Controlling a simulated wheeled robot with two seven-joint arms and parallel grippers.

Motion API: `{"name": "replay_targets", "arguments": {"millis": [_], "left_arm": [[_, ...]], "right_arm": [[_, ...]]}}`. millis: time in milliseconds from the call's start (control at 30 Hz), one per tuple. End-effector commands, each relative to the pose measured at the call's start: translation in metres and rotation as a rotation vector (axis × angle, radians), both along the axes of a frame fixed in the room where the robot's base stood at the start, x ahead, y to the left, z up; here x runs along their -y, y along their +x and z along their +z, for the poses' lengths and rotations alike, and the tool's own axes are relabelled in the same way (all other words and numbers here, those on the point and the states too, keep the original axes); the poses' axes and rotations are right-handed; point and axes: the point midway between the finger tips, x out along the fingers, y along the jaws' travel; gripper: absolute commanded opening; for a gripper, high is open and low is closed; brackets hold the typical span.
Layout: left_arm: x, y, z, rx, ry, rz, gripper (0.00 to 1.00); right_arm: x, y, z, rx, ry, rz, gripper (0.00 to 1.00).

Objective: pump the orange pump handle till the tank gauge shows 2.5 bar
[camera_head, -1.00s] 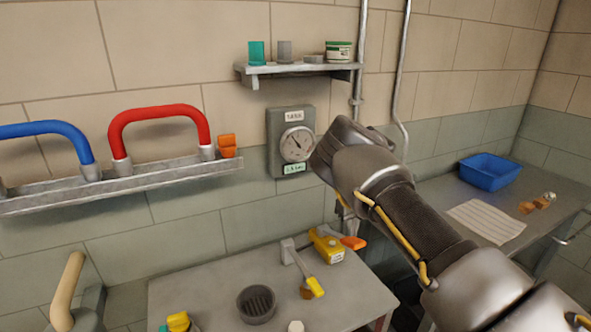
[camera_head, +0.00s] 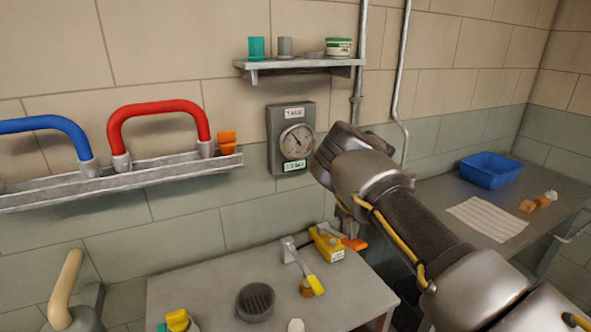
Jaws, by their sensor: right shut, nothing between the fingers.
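The tank gauge (camera_head: 297,140) is a round white dial on a grey wall box, with a white label above and a green label below. Its needle points to the upper left; the figures are too small to read. My right gripper (camera_head: 329,157) is just right of the gauge, seen from behind; it is shut and empty, its fingertips mostly hidden by its own body. An orange grip (camera_head: 354,243) shows below it, by the yellow box on the bench. I cannot tell whether it is the pump handle; the pump body is not clearly visible. My left gripper is out of view.
Red (camera_head: 158,108) and blue (camera_head: 45,127) handles stand on a wall rail. A small shelf (camera_head: 300,66) holds cups and tins. The bench (camera_head: 215,280) carries a yellow-handled tool and a dark round drain. A blue bin (camera_head: 490,170) sits on the right table.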

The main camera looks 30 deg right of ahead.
Motion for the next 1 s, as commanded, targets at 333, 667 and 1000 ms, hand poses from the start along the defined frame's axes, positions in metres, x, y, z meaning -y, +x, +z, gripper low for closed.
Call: {"name": "replay_targets", "arguments": {"millis": [333, 667, 1000], "left_arm": [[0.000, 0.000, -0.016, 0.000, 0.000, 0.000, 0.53], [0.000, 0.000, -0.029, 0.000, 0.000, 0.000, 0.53], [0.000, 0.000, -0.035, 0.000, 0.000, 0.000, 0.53]], "right_arm": [[0.000, 0.000, -0.027, 0.000, 0.000, 0.000, 0.00], [0.000, 0.000, -0.051, -0.001, 0.000, 0.001, 0.00], [0.000, 0.000, -0.064, 0.001, 0.001, 0.001, 0.00]]}}
